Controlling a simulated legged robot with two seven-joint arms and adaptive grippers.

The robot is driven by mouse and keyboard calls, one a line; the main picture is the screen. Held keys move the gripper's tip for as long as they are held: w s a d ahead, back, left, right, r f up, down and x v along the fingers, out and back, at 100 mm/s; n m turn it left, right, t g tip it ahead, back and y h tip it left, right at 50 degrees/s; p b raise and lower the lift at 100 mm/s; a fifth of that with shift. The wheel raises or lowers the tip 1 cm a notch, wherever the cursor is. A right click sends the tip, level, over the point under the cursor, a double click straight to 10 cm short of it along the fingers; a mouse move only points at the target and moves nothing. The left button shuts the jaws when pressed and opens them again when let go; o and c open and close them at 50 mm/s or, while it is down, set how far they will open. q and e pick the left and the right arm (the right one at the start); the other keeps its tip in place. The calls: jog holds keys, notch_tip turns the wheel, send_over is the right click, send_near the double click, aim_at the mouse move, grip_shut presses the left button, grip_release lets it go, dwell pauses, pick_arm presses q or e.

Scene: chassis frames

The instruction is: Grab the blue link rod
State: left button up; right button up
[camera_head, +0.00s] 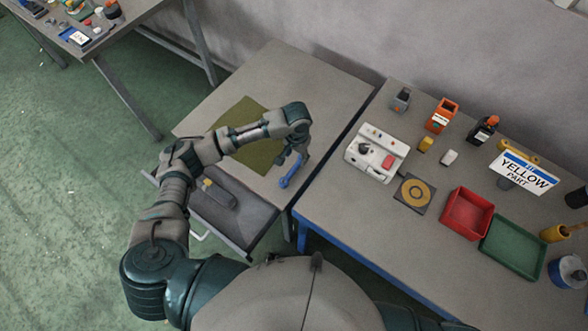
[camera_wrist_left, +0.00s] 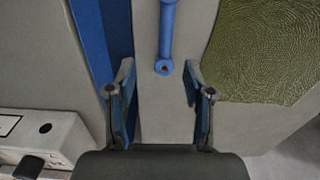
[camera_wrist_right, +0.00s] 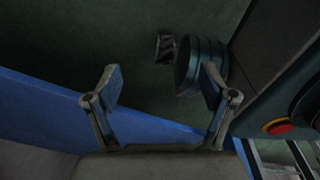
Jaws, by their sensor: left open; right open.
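The blue link rod (camera_head: 291,171) lies on the grey table, right of the green mat, near the table's right edge. In the left wrist view the rod (camera_wrist_left: 166,40) runs up from between the fingertips, its ringed near end showing and its far end cut off by the frame. My left gripper (camera_head: 284,158) is above the rod; in its wrist view the gripper (camera_wrist_left: 160,82) is open, with a finger on each side of the rod's line and clear of it. My right gripper (camera_wrist_right: 161,88) is open and empty, with a blue table edge behind it.
The green mat (camera_head: 243,136) lies left of the rod. An open drawer (camera_head: 232,217) juts from the table's front. The right table holds a white fixture (camera_head: 376,153), a red bin (camera_head: 467,213), a green bin (camera_head: 512,247) and a YELLOW PART sign (camera_head: 524,174). A narrow gap separates the tables.

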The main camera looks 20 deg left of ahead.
pick_arm(q)
send_over(295, 167)
jog(key=f, duration=0.5)
jog(key=shift+s+d, duration=0.2)
jog(key=shift+d, duration=0.05)
jog(key=shift+a+f, duration=0.15)
jog(key=shift+f, duration=0.35)
jog(key=f, duration=0.2)
jog(key=f+b, duration=0.1)
jog(key=shift+w+a+f, duration=0.15)
jog(key=shift+a+f, duration=0.05)
jog(key=shift+f, duration=0.6)
pick_arm(e)
jog(key=w, duration=0.4)
jog(key=shift+a+r, duration=0.35)
jog(key=shift+a, duration=0.05)
pick_arm(q)
jog(key=shift+c, duration=0.2)
jog(key=c, duration=0.8)
grip_shut()
pick_arm(e)
jog(key=shift+s+f, duration=0.1)
jog(key=shift+s, duration=0.45)
